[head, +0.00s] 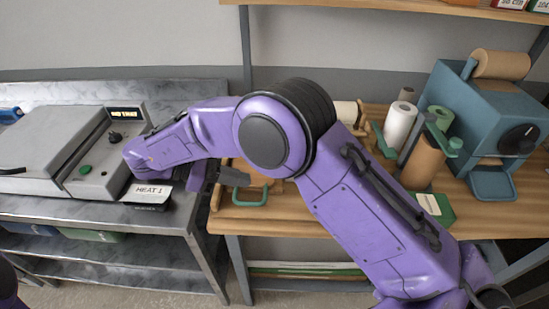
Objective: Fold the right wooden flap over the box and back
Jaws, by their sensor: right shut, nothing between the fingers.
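My right arm reaches in from the lower right and bends across the middle of the view. My right gripper (236,177) is small and dark, below the elbow, with its fingers together and nothing seen between them. It is close to a wooden piece (226,197) with a green handle (251,198) at the left end of the wooden bench. More wood shows beside the gripper, but my arm covers most of this area. I cannot make out the box or tell which wooden part is the right flap, nor whether the gripper touches it. My left gripper is not in view.
On the wooden bench (480,218) at right stand rolls (399,122) and a blue dispenser (495,110). A shelf (400,6) runs above.

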